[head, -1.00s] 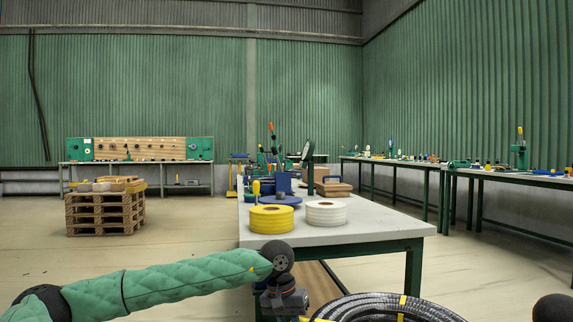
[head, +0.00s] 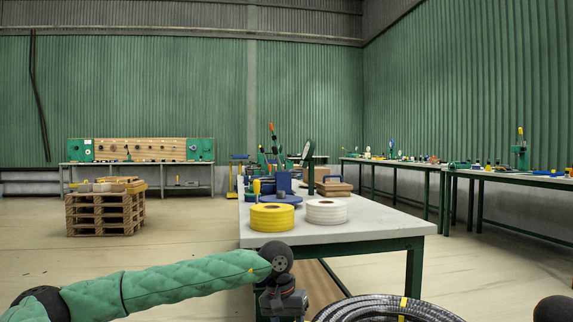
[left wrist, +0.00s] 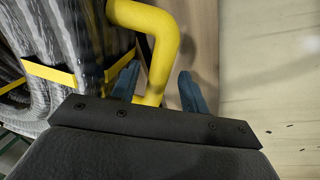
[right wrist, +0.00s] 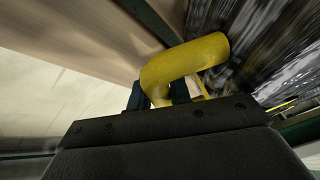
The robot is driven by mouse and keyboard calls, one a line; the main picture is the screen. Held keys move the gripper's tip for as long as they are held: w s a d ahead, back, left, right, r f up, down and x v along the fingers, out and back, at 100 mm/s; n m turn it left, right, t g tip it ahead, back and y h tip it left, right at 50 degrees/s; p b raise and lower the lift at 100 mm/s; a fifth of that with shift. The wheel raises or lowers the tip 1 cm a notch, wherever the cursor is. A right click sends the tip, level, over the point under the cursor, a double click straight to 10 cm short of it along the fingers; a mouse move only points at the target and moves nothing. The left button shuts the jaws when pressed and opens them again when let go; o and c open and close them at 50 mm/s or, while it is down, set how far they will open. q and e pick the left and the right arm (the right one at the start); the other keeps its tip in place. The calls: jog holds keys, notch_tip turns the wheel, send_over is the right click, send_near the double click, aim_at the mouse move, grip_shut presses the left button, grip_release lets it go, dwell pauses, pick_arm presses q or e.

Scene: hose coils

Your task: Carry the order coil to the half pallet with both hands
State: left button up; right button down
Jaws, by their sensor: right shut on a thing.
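The order coil (head: 385,309) is a dark ribbed hose with yellow bands, cut off by the bottom edge of the head view. It also shows in the left wrist view (left wrist: 62,35) and the right wrist view (right wrist: 262,50). In the left wrist view, a bent yellow handle (left wrist: 152,40) beside the coil passes between the spread fingers of my left gripper (left wrist: 158,88). In the right wrist view, my right gripper (right wrist: 158,95) is shut on another yellow handle (right wrist: 190,58). A stack of wooden pallets (head: 104,213) stands at the far left; I cannot tell if it is the half pallet.
A grey-topped table (head: 350,232) is just ahead, with a yellow roll (head: 272,218) and a white roll (head: 326,211) near its front edge. Workbenches (head: 405,164) line the right wall. The floor between the table and the pallet stack is clear.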

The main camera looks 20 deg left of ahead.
pick_arm(q)
jog(key=shift+d+f, duration=0.1)
jog(key=shift+f, duration=0.1)
pick_arm(e)
jog(key=c, duration=1.2)
grip_release()
pick_arm(q)
jog(key=shift+r, duration=0.2)
notch_tip(320, 180, up, 7)
jog(key=a+p, duration=0.1)
jog(key=p, duration=0.2)
jog(key=shift+f, duration=0.2)
pick_arm(e)
jog(key=shift+r, duration=1.6)
pick_arm(q)
jog(key=shift+a, duration=0.1)
jog(key=shift+r, duration=0.1)
pick_arm(e)
jog(key=shift+s+r, duration=0.1)
pick_arm(q)
jog(key=shift+s+r+p, duration=0.1)
jog(key=shift+r+p, duration=1)
jog(key=shift+p, duration=0.15)
pick_arm(e)
jog(key=shift+v, duration=3.4)
